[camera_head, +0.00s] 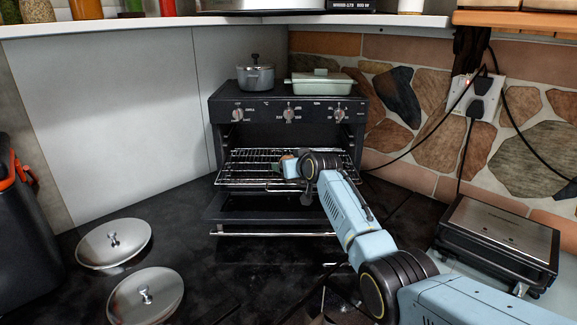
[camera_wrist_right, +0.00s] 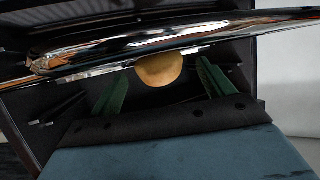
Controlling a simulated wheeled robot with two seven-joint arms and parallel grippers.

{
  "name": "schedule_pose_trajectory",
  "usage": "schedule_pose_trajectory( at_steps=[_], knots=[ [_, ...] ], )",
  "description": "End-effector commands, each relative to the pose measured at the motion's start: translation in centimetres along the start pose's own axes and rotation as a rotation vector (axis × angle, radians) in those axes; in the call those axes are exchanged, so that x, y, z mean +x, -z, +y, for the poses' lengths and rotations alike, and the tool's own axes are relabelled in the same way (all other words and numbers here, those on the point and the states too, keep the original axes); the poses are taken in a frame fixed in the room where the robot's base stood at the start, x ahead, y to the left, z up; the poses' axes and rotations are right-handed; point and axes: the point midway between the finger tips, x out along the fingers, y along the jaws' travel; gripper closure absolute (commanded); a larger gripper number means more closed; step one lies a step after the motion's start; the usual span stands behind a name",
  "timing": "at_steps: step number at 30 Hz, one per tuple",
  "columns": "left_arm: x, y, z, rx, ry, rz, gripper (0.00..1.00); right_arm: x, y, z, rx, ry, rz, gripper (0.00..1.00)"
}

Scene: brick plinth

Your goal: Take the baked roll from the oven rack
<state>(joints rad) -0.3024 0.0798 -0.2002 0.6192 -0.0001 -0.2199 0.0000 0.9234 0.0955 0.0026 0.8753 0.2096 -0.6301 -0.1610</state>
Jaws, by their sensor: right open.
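The small oven (camera_head: 262,108) stands against the back corner with its door (camera_head: 272,213) folded down. Its wire rack (camera_head: 245,172) sticks out of the front. The golden baked roll (camera_wrist_right: 160,70) shows in the right wrist view, partly covered at its top by a shiny metal bar. My right gripper (camera_head: 287,166) is at the rack in the head view, where the wrist hides most of it. In the wrist view its green fingers are spread, one on each side of the roll, with gaps between. My left gripper is not in view.
A grey pot (camera_head: 255,77) and a pale green dish (camera_head: 320,85) stand on the oven top. Two metal lids (camera_head: 115,243) (camera_head: 146,298) lie at the left. A black grill (camera_head: 498,240) sits at the right, with cables hanging above it. A shelf (camera_head: 180,25) runs overhead.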

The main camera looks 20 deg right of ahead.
Motion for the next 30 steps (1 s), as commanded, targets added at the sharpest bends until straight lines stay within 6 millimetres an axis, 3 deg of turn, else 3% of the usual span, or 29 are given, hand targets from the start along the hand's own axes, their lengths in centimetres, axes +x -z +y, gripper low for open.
schedule_pose_trajectory(
  at_steps=[7, 18, 30],
  knots=[
    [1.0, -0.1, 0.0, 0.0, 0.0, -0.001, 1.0, 1.7, -0.1, 0.0, 0.0, 0.0, 0.0, 0.19],
    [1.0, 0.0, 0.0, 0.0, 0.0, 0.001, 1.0, 1.9, 0.0, 0.0, 0.0, 0.0, 0.001, 0.19],
    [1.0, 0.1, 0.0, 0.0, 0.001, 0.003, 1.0, 1.9, 0.0, 0.0, 0.0, 0.0, 0.0, 0.67]
  ],
)
